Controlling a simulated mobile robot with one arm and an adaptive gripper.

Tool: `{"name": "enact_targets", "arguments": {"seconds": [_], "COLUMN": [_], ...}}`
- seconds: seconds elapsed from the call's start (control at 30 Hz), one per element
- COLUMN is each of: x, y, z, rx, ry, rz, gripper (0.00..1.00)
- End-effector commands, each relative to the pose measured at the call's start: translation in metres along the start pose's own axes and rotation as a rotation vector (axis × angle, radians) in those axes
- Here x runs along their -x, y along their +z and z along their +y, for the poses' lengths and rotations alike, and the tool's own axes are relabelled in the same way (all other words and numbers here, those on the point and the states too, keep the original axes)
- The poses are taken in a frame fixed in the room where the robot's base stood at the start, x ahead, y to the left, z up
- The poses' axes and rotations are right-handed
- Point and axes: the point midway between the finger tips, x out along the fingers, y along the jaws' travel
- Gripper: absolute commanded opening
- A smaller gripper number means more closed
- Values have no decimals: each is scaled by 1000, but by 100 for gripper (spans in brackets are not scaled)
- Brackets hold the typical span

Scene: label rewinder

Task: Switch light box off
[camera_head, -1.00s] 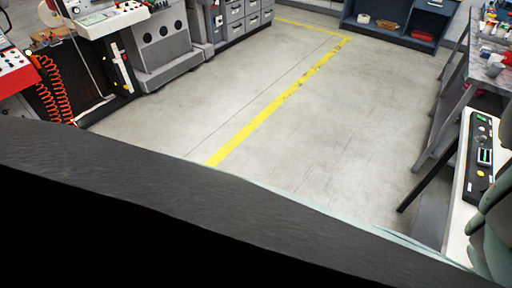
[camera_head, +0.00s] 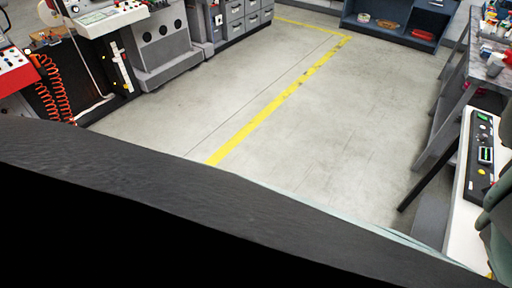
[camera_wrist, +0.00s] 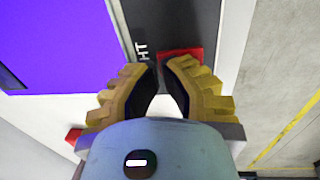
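In the wrist view, a red switch (camera_wrist: 180,53) sits on a dark panel strip (camera_wrist: 185,20) beside the white letters "HT". A bright violet-blue surface (camera_wrist: 60,40) lies left of the strip and looks lit. My gripper (camera_wrist: 161,65) has yellow fingers with dark pads. Its fingertips are drawn nearly together, with nothing seen between them, right at the near edge of the switch. I cannot tell whether they touch it. The right fingertip covers part of the switch. In the head view my fingertips are out of sight.
In the head view, a black control strip (camera_head: 482,150) with a green part and a yellow button lies on a white top at the right. A grey bench (camera_head: 480,70) with small items stands behind it. Machines (camera_head: 160,40) stand at the far left. The middle floor (camera_head: 330,130) is clear.

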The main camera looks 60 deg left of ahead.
Motion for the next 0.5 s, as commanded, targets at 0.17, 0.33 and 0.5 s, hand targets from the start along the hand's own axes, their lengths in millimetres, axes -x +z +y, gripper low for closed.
{"name": "enact_targets", "arguments": {"seconds": [0.17,0.33,0.5], "x": [-6,-10,-10], "y": [0,1,0], "z": [0,0,-1], "rx": [0,1,1], "ry": [0,-13,-14], "rz": [-1,-3,-1], "gripper": [0,0,0]}}
